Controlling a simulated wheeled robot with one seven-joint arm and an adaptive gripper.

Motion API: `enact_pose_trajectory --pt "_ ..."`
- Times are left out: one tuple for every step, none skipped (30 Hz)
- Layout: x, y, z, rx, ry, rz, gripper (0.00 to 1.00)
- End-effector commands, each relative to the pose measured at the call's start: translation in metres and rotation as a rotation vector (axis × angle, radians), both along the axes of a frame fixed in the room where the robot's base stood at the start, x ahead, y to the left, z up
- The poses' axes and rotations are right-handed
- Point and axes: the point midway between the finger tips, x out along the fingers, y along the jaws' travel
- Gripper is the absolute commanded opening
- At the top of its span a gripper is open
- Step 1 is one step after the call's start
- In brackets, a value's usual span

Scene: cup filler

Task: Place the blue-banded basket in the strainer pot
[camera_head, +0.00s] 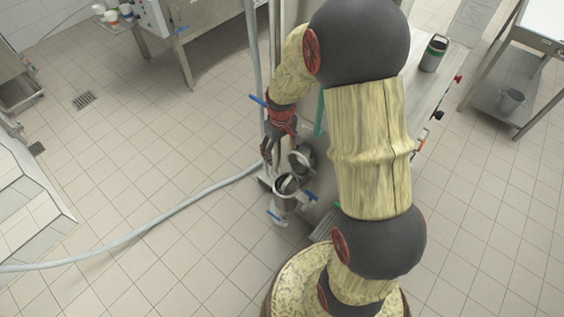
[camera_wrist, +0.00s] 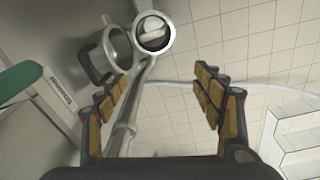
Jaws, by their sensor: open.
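My gripper (camera_head: 272,150) hangs at the end of my arm beside a metal stand, near two round metal vessels. In the wrist view my gripper (camera_wrist: 160,78) is open, with nothing between its fingers. I cannot tell which vessel is the strainer pot. No blue-banded basket can be made out.
A dark green-topped canister (camera_head: 433,53) stands on a grey bench (camera_head: 424,100) at the right. Several cups (camera_head: 112,14) stand at upper left. A hose (camera_head: 150,222) crosses the otherwise clear tiled floor.

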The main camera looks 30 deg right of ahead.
Motion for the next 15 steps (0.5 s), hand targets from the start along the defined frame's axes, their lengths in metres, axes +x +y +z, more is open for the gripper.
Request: enact_pose_trajectory --pt "-0.002 0.01 0.033 -0.006 -0.035 -0.002 0.68" --pt "-0.006 0.015 0.048 -0.008 -0.049 -0.006 0.68" --pt "-0.011 0.022 0.069 -0.009 -0.069 -0.01 0.68" --pt "-0.015 0.027 0.084 -0.01 -0.084 -0.013 0.68" --pt "-0.02 0.032 0.098 -0.011 -0.098 -0.018 0.68" --pt "-0.028 0.039 0.116 -0.011 -0.117 -0.022 0.68" --pt "-0.034 0.044 0.129 -0.012 -0.133 -0.025 0.68" --pt "-0.041 0.049 0.141 -0.011 -0.148 -0.029 0.68" --pt "-0.05 0.055 0.158 -0.01 -0.167 -0.034 0.68" --pt "-0.057 0.06 0.169 -0.009 -0.183 -0.036 0.68" --pt "-0.066 0.065 0.18 -0.008 -0.198 -0.04 0.68" --pt "-0.077 0.071 0.194 -0.005 -0.217 -0.045 0.68" --pt "-0.085 0.076 0.203 -0.004 -0.232 -0.048 0.68" --pt "-0.094 0.08 0.213 -0.001 -0.247 -0.052 0.68" --pt "-0.107 0.085 0.224 0.003 -0.267 -0.056 0.68"
